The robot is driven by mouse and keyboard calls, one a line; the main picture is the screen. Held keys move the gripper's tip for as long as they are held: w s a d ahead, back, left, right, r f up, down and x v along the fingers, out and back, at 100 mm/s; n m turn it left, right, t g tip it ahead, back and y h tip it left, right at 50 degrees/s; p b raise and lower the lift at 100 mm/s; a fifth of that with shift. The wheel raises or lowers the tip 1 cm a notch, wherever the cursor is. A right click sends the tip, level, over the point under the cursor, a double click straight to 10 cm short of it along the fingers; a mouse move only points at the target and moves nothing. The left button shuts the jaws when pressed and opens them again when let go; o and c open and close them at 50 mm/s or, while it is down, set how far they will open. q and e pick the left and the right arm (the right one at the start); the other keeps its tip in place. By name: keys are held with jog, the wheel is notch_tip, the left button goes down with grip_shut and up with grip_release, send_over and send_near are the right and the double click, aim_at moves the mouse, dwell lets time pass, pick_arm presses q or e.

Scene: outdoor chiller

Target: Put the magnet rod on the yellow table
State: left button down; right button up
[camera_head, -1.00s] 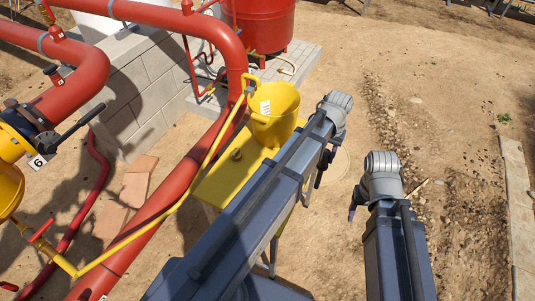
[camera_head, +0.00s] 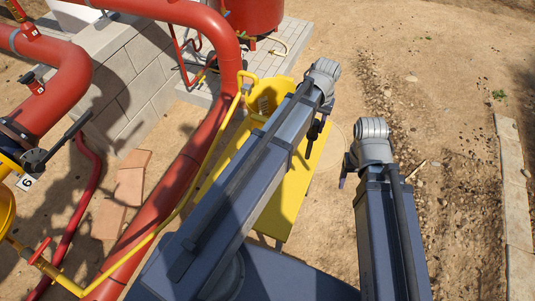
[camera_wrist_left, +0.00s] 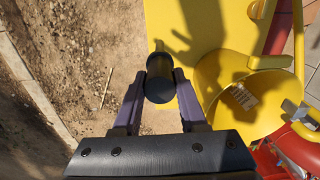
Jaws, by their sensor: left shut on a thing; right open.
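The magnet rod (camera_wrist_left: 160,78), a dark cylinder seen nearly end-on, is held between the fingers of my left gripper (camera_wrist_left: 158,98) in the left wrist view. The yellow table (camera_wrist_left: 190,22) lies below, and the rod overlaps its left edge in that view. My right gripper (camera_head: 345,178) is right of the table, over sand, and looks empty.
A yellow bucket (camera_wrist_left: 243,85) stands at the table's far end, partly behind my left arm in the head view. Red pipes (camera_head: 200,135) and a thin yellow pipe run along the left. Sandy ground lies open on the right.

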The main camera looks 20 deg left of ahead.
aim_at(311, 142)
pick_arm(q)
jog(key=shift+d+f+b, duration=0.1)
jog(key=shift+f+b, duration=0.15)
jog(key=shift+b, duration=0.05)
notch_tip(311, 142, down, 10)
jog(key=b, duration=0.9)
jog(key=shift+r+b, duration=0.15)
jog(key=shift+b, duration=0.15)
jog(key=shift+s+r, duration=0.1)
jog(key=shift+r, duration=0.05)
jog(key=shift+c, duration=2.2)
grip_release()
jog(key=shift+r, duration=0.1)
notch_tip(311, 142, up, 12)
jog(key=p, duration=1.2)
jog(key=s+d+m, duration=0.2)
jog(key=s, duration=0.6)
jog(key=s+d+m+y, duration=0.1)
jog(key=s+d, duration=0.1)
jog(key=s, duration=0.5)
jog(key=shift+s+d+m, duration=0.4)
